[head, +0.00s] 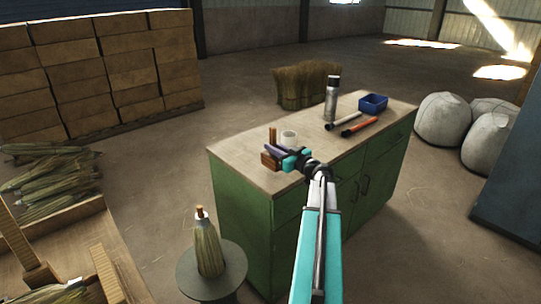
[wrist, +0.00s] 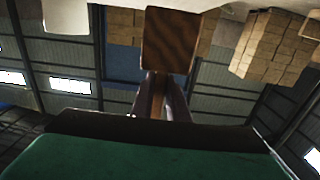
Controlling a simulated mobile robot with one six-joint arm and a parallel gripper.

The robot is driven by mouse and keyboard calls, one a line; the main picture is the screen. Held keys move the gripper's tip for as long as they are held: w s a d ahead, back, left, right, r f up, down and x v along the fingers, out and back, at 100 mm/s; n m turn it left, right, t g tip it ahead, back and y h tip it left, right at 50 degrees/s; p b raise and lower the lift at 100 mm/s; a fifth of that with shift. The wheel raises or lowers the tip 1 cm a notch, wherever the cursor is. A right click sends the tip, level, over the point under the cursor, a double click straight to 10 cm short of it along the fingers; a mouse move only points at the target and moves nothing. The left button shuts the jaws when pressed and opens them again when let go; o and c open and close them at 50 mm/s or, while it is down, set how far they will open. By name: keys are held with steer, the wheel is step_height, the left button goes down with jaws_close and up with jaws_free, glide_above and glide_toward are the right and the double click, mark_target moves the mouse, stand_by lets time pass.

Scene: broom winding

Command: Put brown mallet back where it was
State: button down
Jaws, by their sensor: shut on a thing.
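The brown mallet shows in the head view, with its wooden head (head: 270,163) low and its short handle (head: 273,134) pointing up. My gripper (head: 275,150) is shut on the handle, just above the head. The mallet is over the near left part of the workbench top (head: 240,150); I cannot tell if its head touches the surface. In the wrist view the mallet head (wrist: 172,40) is a square brown block beyond my gripper's fingers (wrist: 160,100), with the handle between them.
A pale cup-like roll (head: 288,137) stands just behind my gripper. Farther right are a spray can (head: 332,100), a white-handled tool (head: 343,119), an orange-handled tool (head: 360,126) and a blue bin (head: 373,102). A broom bundle (head: 208,250) stands on a round stand at front left.

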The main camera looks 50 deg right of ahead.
mark_target(266, 151)
steer(key=shift+w+d, duration=0.35)
steer(key=shift+w, duration=0.35)
steer(key=shift+s+a+f+p, duration=0.1)
steer(key=shift+f+p, duration=0.3)
steer(key=shift+f, duration=1.4)
steer(key=shift+f, duration=0.1)
steer(key=c, duration=1.7)
jaws_free()
steer(key=s, duration=0.4)
steer(key=s+b, duration=0.1)
steer(key=s, duration=0.3)
steer(key=s+b, duration=0.1)
steer(key=s, duration=0.3)
steer(key=shift+a, duration=0.4)
